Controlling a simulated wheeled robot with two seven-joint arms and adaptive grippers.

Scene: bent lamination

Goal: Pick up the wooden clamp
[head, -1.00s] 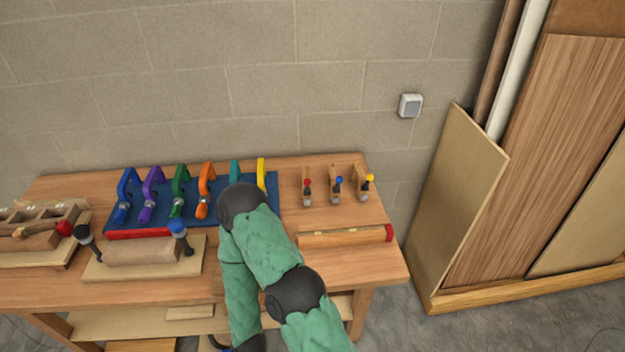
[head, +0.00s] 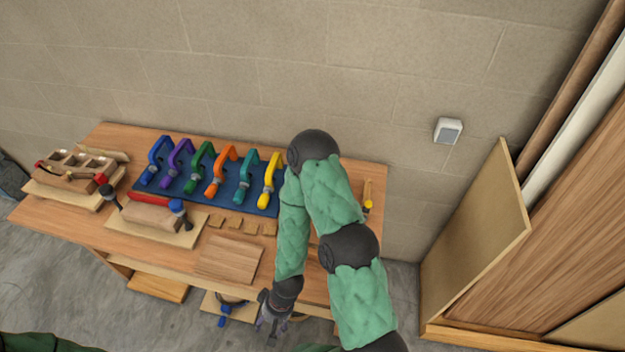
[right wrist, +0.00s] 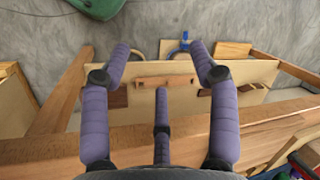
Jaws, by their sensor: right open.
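My right gripper (head: 272,318) hangs in front of the bench's front edge, low in the head view. In the right wrist view its purple-grey fingers (right wrist: 158,60) are spread and empty. Below them, a wooden bar-shaped piece (right wrist: 165,82) with dark brown ends lies on a pale board; I cannot tell whether it is the wooden clamp. A small wooden tool with a yellow knob (head: 368,197) shows at the bench's right end, partly hidden by my arm. My left gripper is not in view.
Several coloured clamps (head: 218,170) stand on a blue mat. A wooden form (head: 152,216) on a board, small wood blocks (head: 240,225) and a flat panel (head: 230,258) lie on the bench. A blue-handled object (head: 225,315) is low beside my gripper. Sheets (head: 480,240) lean at right.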

